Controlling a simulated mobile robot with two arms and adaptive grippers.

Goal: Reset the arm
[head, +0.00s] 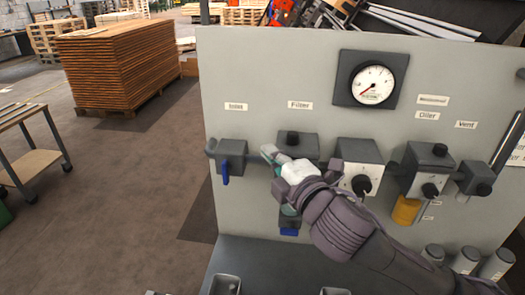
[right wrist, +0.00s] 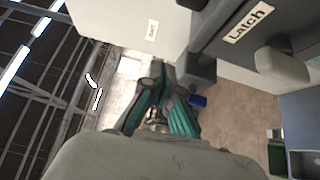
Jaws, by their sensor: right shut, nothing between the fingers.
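My right arm reaches in from the lower right of the head view. Its gripper (head: 270,154) is in front of the grey panel (head: 240,75), between the inlet valve (head: 232,152) with its blue lever and the filter unit (head: 297,147). The arm hides part of the filter and the panel behind it. In the right wrist view the green fingers (right wrist: 160,85) are together with nothing held. A blue part (right wrist: 198,101) shows just beyond them. I cannot tell whether the fingers touch the valve. My left gripper is not in view.
The panel carries a round gauge (head: 373,85), a regulator (head: 358,165), an oiler (head: 425,170) and a vent valve (head: 475,178). A block labelled "Latch" (right wrist: 250,35) is close in the right wrist view. Stacked boards (head: 120,65) and a cart (head: 30,160) stand left, with open floor between.

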